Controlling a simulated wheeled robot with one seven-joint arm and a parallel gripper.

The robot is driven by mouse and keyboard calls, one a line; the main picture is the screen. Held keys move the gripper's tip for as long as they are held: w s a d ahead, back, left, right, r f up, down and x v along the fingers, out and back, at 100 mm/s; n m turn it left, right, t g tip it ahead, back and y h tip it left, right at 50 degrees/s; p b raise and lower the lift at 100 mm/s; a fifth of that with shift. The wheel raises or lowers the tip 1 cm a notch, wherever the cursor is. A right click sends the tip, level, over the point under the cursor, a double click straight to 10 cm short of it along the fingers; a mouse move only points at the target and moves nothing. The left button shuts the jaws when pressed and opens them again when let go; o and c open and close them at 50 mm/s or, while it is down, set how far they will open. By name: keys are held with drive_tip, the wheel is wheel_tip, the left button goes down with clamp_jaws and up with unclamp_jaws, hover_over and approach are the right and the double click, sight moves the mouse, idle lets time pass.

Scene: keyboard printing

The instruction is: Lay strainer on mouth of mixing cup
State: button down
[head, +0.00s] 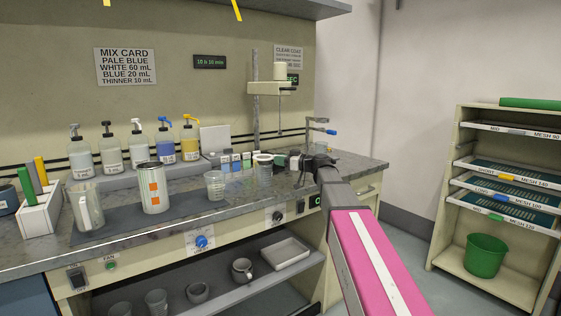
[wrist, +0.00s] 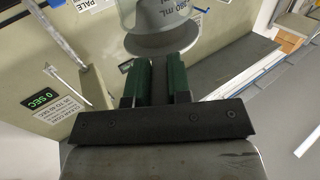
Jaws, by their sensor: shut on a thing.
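The strainer (wrist: 155,43), a grey cone with a wide rim, sits at my gripper's fingertips in the wrist view. It appears as a small pale-rimmed cone (head: 263,161) left of my gripper (head: 284,161) in the head view. My gripper also shows in the wrist view (wrist: 160,62), its green fingers shut on the strainer's near edge. A clear cup with printed mL marks, likely the mixing cup (head: 215,186), stands upright on the bench left of the strainer. A translucent marked cup (wrist: 185,12) shows beyond the strainer in the wrist view; the gap between them cannot be judged.
A white tin with orange squares (head: 152,188) and a pitcher (head: 88,207) stand further left. Several pump bottles (head: 139,147) line the back. Small colored blocks (head: 236,161) and a stand (head: 256,95) are behind the strainer. The bench front near the clear cup is open.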

drive_tip(key=shift+f, duration=0.35)
idle(0.3)
drive_tip(key=shift+f, duration=0.65)
drive_tip(key=c, duration=1)
unclamp_jaws()
drive_tip(key=shift+r, duration=3)
drive_tip(key=shift+d, duration=0.1)
drive_tip(key=v, duration=1)
drive_tip(key=shift+s+d, duration=0.25)
drive_tip(key=shift+d, duration=0.05)
